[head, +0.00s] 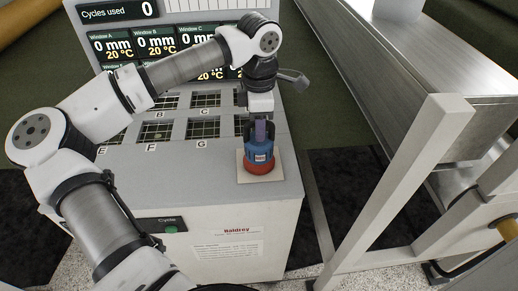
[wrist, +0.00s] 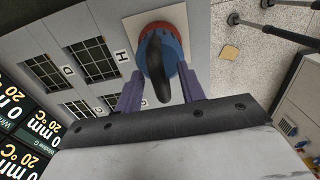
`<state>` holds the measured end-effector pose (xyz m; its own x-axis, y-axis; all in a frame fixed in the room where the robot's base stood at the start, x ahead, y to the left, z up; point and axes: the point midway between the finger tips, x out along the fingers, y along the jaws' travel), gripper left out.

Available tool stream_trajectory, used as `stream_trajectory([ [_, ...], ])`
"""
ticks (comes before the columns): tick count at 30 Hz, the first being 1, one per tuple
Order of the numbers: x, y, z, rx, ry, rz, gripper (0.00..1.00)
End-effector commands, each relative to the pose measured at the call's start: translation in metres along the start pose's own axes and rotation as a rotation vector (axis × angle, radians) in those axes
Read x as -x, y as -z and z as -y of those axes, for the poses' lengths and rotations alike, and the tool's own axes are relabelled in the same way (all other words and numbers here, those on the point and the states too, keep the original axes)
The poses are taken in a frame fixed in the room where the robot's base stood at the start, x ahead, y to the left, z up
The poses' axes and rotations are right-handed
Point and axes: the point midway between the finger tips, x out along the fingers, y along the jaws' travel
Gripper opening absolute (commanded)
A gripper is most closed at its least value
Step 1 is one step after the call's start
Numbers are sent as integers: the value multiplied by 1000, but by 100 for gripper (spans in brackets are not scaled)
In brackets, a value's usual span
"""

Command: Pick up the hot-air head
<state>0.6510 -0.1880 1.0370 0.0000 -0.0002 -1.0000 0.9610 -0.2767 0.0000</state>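The hot-air head (head: 259,158) stands upright on a pale square pad at the right end of the cabinet top. It has a blue body, a red base and a dark upright handle, which shows in the wrist view (wrist: 155,65). My gripper (head: 261,138) is directly above it, pointing down. In the wrist view, its two purple fingers (wrist: 161,76) are spread on either side of the dark handle, with gaps visible beside it. The fingertips overlap the blue body's edges in the picture; I cannot tell whether they touch.
The cabinet top (head: 222,175) has several gridded windows left of the pad. A display panel (head: 150,35) rises at the back. A pale metal frame (head: 400,180) with a long metal beam stands to the right, past a gap.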

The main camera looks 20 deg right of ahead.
Motion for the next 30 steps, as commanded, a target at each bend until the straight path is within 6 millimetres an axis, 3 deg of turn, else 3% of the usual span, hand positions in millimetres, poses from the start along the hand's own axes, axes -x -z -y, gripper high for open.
stream_trajectory([
  [5,0,0,0,0,0,0,37],
  [13,0,0,0,0,0,0,1],
  [30,0,0,0,0,0,0,0],
])
